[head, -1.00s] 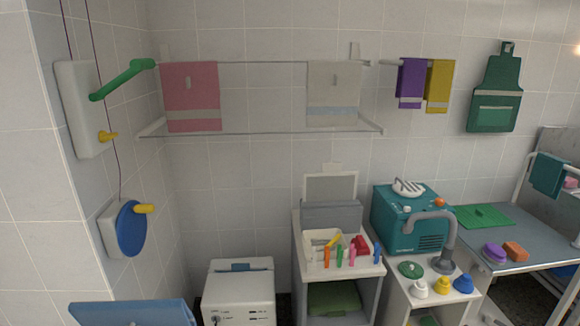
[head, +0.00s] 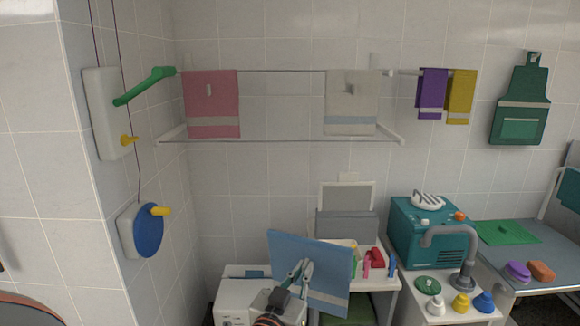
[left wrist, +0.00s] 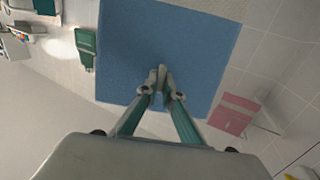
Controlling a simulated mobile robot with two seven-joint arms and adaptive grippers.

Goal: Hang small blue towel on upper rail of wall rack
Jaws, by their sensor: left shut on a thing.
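The small blue towel (head: 325,270) has a pale stripe near its lower edge and hangs stiff and flat, slightly tilted, in the low middle of the head view. My left gripper (head: 297,272) is shut on it. In the left wrist view the towel (left wrist: 170,45) fills the top middle, with my left gripper (left wrist: 162,88) closed on its face. The wall rack's upper rail (head: 285,71) runs above and behind the towel. A pink towel (head: 211,105) hangs at its left and a white towel (head: 350,102) at its right, with a bare stretch between. My right gripper is not in view.
The rack's lower rail (head: 280,141) runs in front of and below the upper one. A green lever (head: 145,86) reaches toward the rack's left end. Below are a white appliance (head: 237,298), cluttered shelves and a teal machine (head: 430,233).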

